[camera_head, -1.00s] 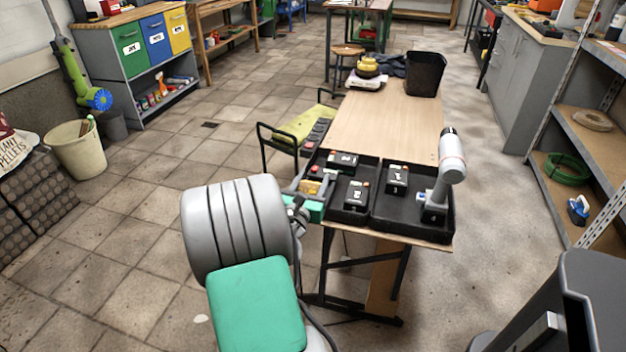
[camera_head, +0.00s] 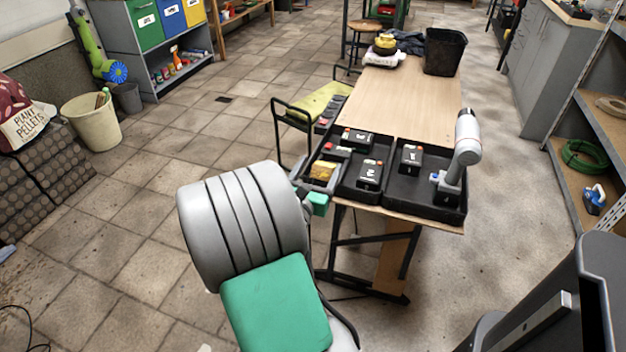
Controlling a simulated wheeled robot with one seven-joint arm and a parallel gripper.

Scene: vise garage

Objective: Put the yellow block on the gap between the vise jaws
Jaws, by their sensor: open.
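The yellow block (camera_head: 322,170) appears small at the left end of the black trays on the wooden table. My gripper (camera_head: 317,178) is at this left end, close to the block and seen from behind. The grey parts on either side of the block look like its fingers. It is open; I cannot tell whether it touches the block. My large grey and green arm links fill the lower middle of the view and hide part of my wrist. I cannot make out the vise or its jaws.
Black trays (camera_head: 400,200) hold several black boxes (camera_head: 411,157) and an upright grey tool (camera_head: 467,138). The table's middle (camera_head: 395,95) is bare. A black bin (camera_head: 445,52) stands at its far end. Tiled floor lies open to the left.

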